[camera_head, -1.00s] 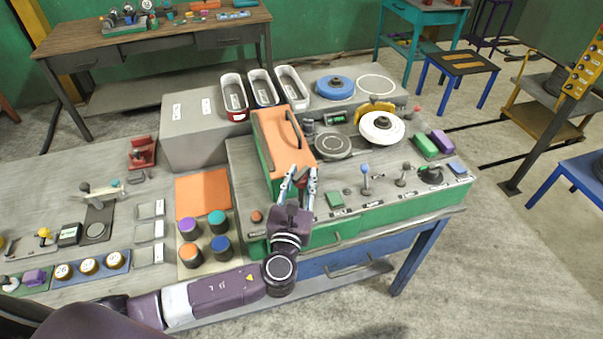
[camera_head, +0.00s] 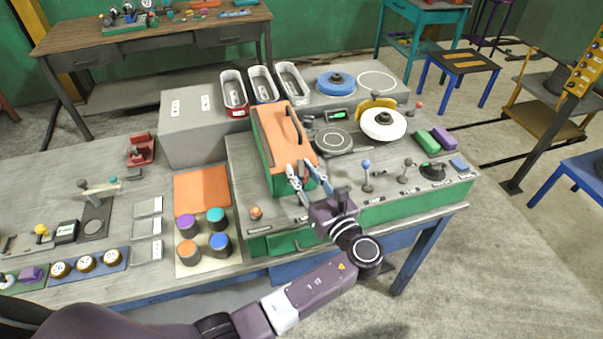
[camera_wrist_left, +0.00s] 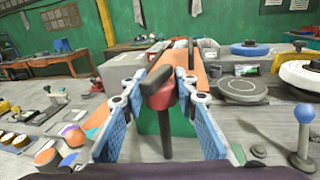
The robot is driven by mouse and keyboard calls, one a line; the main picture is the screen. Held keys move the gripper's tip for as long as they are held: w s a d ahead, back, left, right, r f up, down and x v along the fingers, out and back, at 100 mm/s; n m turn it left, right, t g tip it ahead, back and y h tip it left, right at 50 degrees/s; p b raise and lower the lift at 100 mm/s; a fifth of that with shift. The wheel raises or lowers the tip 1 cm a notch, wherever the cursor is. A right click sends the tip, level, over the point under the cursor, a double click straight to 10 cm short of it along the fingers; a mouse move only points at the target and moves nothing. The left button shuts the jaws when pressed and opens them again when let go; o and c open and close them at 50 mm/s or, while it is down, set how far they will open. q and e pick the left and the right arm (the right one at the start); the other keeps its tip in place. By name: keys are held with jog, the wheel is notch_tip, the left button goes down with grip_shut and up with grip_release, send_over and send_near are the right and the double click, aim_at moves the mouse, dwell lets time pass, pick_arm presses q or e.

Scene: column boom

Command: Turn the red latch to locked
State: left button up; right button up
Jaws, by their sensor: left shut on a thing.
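My left gripper (camera_head: 308,179) is at that end of the box. Its blue-padded fingers (camera_wrist_left: 160,88) are on either side of the latch and shut on it. In the head view the fingers hide most of the latch. My right gripper is in neither view.
A blue-knobbed lever (camera_head: 366,165) and other small controls stand right of the gripper. Several coloured round knobs (camera_head: 216,215) are to its left. Three bins (camera_head: 234,92) and a white wheel (camera_head: 383,124) lie behind.

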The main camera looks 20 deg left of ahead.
pick_arm(q)
jog(key=shift+r, duration=0.1)
dwell(0.3)
jog(key=o, duration=1.2)
jog(key=shift+c, duration=0.2)
jog(key=v, duration=0.7)
jog(key=shift+s+d, duration=0.2)
jog(key=shift+d, duration=0.1)
